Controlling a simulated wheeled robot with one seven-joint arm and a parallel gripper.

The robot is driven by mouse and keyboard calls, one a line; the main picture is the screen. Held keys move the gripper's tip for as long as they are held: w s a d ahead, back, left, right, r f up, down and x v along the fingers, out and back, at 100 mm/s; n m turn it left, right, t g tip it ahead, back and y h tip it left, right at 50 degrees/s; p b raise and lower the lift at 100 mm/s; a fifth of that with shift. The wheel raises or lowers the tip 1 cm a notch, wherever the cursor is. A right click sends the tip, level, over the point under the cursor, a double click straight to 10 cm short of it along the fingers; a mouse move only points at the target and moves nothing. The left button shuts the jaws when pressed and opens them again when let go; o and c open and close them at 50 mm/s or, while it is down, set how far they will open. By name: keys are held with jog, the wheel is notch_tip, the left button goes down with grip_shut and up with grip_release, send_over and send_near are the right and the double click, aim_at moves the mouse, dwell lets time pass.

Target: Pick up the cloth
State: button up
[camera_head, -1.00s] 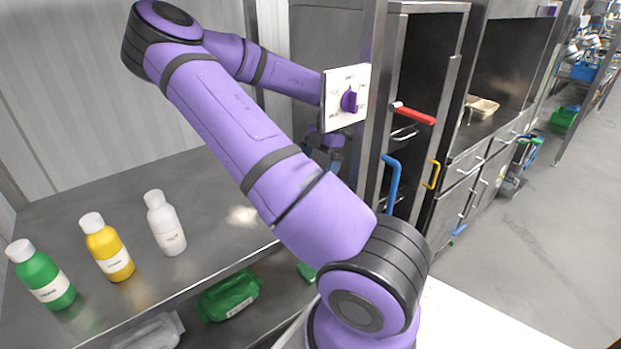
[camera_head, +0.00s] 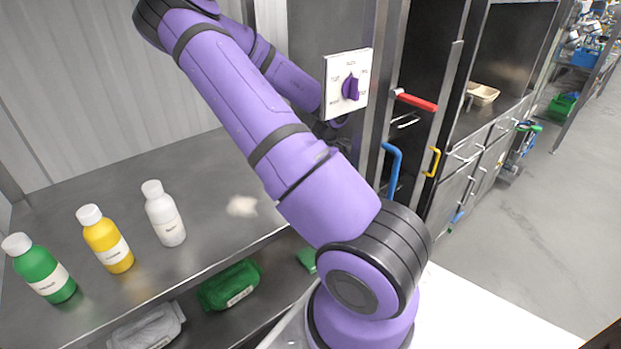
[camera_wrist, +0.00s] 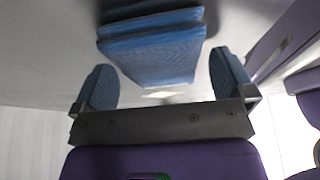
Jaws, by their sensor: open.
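A folded blue cloth (camera_wrist: 150,52) shows in the wrist view as stacked layers on a grey metal surface, between and just beyond the fingertips. My gripper (camera_wrist: 162,62) is open, with one blue-padded finger on each side of the cloth. A gap shows on both sides, so neither finger appears to touch it. In the head view the cloth is not visible, and my gripper is largely hidden behind my arm and the white dial panel.
A green bottle (camera_head: 42,268), a yellow bottle (camera_head: 105,240) and a white bottle (camera_head: 164,214) stand on the metal counter (camera_head: 110,185). A pale patch (camera_head: 241,206) lies near my arm. Green packs (camera_head: 229,285) sit on the shelf below. The dial panel (camera_head: 346,85) is close to my arm.

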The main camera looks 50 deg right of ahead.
jog(key=shift+f, duration=0.1)
dwell(0.4)
jog(key=c, duration=1)
notch_tip(320, 180, up, 10)
